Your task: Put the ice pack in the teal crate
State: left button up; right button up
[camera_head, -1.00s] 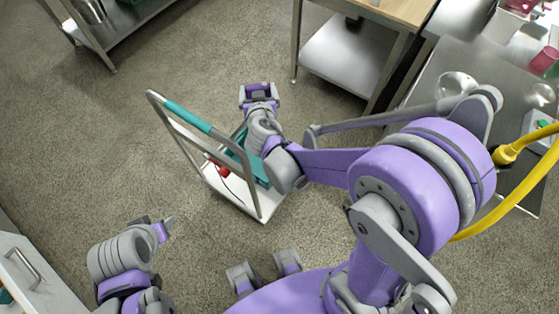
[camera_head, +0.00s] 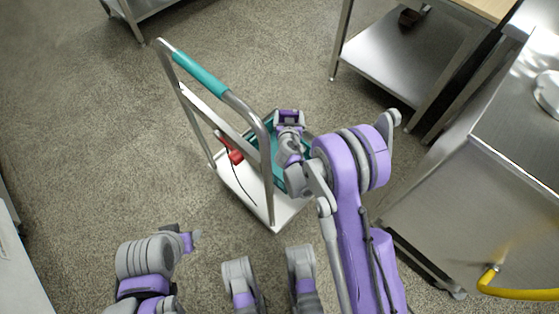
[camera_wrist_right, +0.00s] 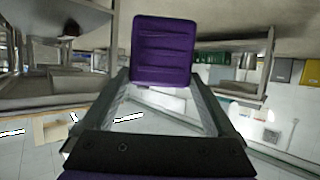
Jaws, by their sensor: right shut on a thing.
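The teal crate (camera_head: 264,131) stands on the white deck of a small push cart, partly hidden behind my right wrist and gripper. My right gripper (camera_head: 289,117) is over the crate in the head view; its height above it is hard to tell. In the right wrist view the jaws (camera_wrist_right: 163,82) are shut on a dark purple ribbed block, the ice pack (camera_wrist_right: 164,48), which sticks out beyond the fingertips. My left gripper (camera_head: 193,238) is low at the left, away from the cart, and its jaw opening is too small to read.
The cart's deck (camera_head: 242,180) has a tall metal frame with a teal handle (camera_head: 200,75) on its left side. A red object (camera_head: 232,152) with a dark cord hangs at the frame. Steel tables (camera_head: 400,65) stand at the right. The floor left of the cart is clear.

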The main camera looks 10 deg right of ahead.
notch_tip(320, 180, down, 29)
jog(key=s+b, duration=0.2)
jog(key=b, duration=0.2)
jog(key=shift+d+f+y, duration=0.2)
jog(key=shift+d+y, duration=0.1)
jog(key=o, duration=1.2)
jog(key=shift+c, duration=0.2)
jog(key=shift+s, duration=0.1)
